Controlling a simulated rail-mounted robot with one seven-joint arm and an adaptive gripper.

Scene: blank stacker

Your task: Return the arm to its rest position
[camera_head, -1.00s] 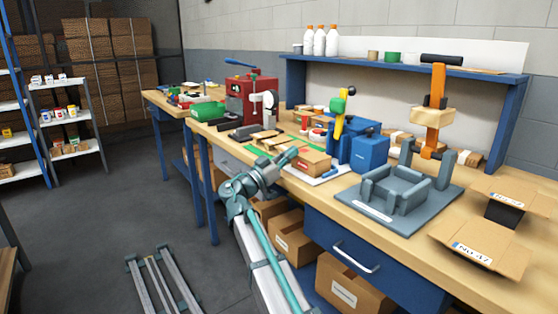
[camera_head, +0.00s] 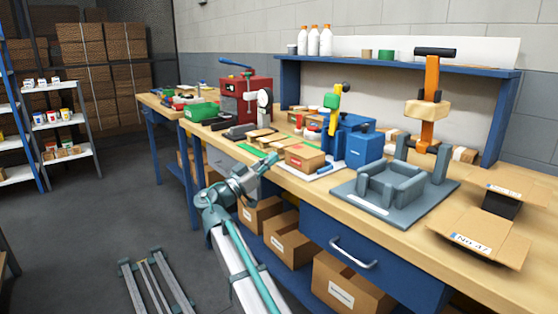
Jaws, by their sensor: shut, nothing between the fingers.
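My gripper (camera_head: 267,163) is at the end of my grey and teal arm, near the front edge of the wooden workbench (camera_head: 395,243). It points up and to the right, towards a small cardboard box on the bench. Its fingers look small and together, with nothing held. My arm comes up from the bottom of the view, in front of the bench and the boxes beneath it.
A grey fixture (camera_head: 391,187) and an orange-handled press (camera_head: 430,110) stand on the bench at right. A small cardboard box (camera_head: 305,157), a blue block (camera_head: 364,149) and a red machine (camera_head: 244,101) stand behind my gripper. Open floor (camera_head: 95,225) lies left, with rails (camera_head: 155,285).

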